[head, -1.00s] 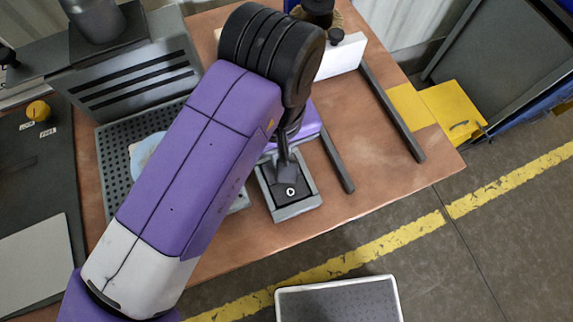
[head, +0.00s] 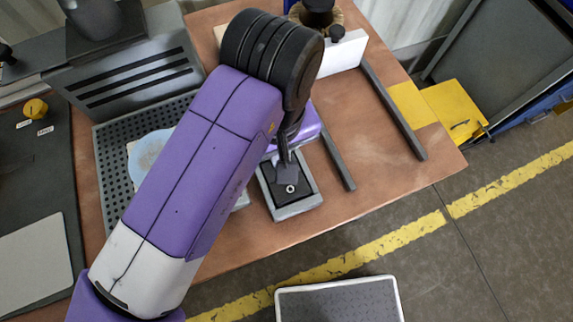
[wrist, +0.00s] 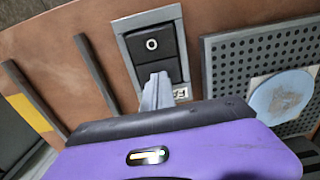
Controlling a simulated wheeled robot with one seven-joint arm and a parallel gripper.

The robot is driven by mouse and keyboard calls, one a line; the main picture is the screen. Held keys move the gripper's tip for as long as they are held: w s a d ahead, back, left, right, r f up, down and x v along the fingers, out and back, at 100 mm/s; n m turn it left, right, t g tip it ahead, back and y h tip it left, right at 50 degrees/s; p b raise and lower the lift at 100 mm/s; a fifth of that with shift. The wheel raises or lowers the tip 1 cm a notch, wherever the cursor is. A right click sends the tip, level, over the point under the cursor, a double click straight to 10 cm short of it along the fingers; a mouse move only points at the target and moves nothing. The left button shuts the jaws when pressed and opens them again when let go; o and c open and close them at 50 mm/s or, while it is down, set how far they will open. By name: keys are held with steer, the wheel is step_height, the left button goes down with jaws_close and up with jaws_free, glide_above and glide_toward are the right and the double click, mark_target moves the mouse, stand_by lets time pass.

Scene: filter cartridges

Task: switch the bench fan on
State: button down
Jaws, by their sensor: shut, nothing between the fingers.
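A black rocker switch (head: 287,187) in a grey frame sits near the front edge of the brown bench. It also shows in the wrist view (wrist: 153,44), with a white O on one half. My gripper (wrist: 157,92) is shut and empty, its fingertips over the half away from the O. The fingers hide much of that half, and I cannot tell whether they press it. A white label (wrist: 181,93) beside the switch is partly hidden by the fingers. In the head view my gripper (head: 286,168) reaches down to the switch, partly behind my arm.
A perforated grey tray (head: 112,165) with a pale blue disc (head: 147,150) lies left of the switch. A slotted grey housing (head: 135,75) stands behind it. Two dark rails (head: 393,110) lie right of the switch. A yellow knob (head: 36,108) is at far left.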

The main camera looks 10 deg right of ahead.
step_height(320, 180, up, 7)
steer(key=p, duration=0.7)
stand_by(0.7)
